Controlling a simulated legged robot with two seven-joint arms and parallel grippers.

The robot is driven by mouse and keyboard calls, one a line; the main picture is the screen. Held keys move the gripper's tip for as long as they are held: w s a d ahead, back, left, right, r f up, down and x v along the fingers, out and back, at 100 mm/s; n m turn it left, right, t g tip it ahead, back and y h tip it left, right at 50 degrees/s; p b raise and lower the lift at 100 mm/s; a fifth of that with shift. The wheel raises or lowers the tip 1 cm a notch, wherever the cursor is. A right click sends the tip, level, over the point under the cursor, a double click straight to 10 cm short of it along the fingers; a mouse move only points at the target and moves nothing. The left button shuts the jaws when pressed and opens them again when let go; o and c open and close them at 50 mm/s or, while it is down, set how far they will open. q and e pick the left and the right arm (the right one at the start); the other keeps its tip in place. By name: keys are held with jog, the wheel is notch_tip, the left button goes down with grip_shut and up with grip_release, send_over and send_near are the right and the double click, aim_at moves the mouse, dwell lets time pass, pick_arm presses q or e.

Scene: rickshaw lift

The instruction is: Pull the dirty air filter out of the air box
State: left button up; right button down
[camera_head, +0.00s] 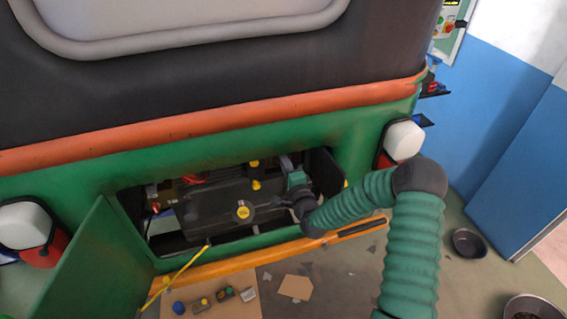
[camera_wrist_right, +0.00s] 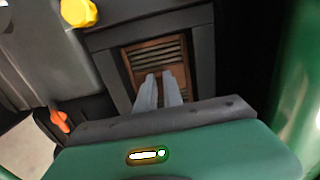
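The dirty air filter (camera_wrist_right: 145,52) shows in the right wrist view as brown, slatted pleats in a brownish frame. It sits inside the dark grey air box (camera_wrist_right: 108,60), whose rim surrounds it. My right gripper (camera_wrist_right: 160,75) has its two grey fingers pointing at the filter, overlapping its lower part in the picture. Only a narrow gap shows between the fingers; whether they touch or pinch the filter is unclear. In the head view my right gripper (camera_head: 283,197) reaches into the open engine bay, where the filter cannot be made out. My left gripper is not in view.
The green bay opening (camera_head: 352,150) and orange bumper (camera_head: 262,258) border the reach. An open green panel (camera_head: 95,265) stands at left. Yellow caps (camera_head: 242,211) sit on the engine. Small parts lie on cardboard below; bowls (camera_head: 470,242) stand on the floor at right.

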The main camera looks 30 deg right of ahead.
jog(key=shift+d, duration=0.45)
jog(key=shift+s+a, duration=0.1)
jog(key=v, duration=0.6)
jog(key=shift+s+p, duration=0.3)
jog(key=shift+s, duration=0.1)
jog(key=shift+a+f, duration=0.1)
jog(key=shift+a, duration=0.1)
jog(key=v, duration=0.5)
dwell(0.3)
jog(key=shift+f, duration=0.1)
